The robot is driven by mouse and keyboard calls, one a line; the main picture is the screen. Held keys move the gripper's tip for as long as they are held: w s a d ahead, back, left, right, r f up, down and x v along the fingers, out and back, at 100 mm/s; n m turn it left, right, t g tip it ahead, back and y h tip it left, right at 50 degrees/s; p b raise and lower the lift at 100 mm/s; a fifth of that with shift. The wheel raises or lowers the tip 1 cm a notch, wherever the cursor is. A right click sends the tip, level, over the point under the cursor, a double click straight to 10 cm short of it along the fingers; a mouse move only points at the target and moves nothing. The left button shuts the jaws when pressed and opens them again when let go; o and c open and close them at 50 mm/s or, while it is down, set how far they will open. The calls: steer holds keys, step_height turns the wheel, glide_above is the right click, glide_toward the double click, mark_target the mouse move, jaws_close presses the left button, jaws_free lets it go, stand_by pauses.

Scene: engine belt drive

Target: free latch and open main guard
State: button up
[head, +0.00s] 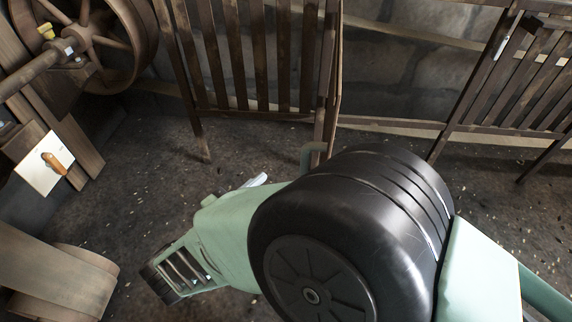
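A brown slatted guard panel (255,60) stands upright at the upper middle of the head view. Its top is cut off by the frame. To its right is a gap, crossed by rails, with stone behind. Another slatted panel (525,75) stands at the right, with a small pale piece (502,46) on its post; I cannot tell if this is the latch. My green and black arm fills the lower middle and hides part of the floor and the lower right of the gap.
A large spoked wheel (92,45) on a shaft stands at the upper left. Below it is a pale plate with an orange-brown handle (54,163). A wide belt (70,280) curves at the lower left. The dark, speckled floor (150,170) is clear in front of the middle panel.

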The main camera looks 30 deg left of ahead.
steer(key=s, duration=0.5)
steer(key=shift+s+a+p, duration=0.3)
steer(key=shift+a, duration=0.1)
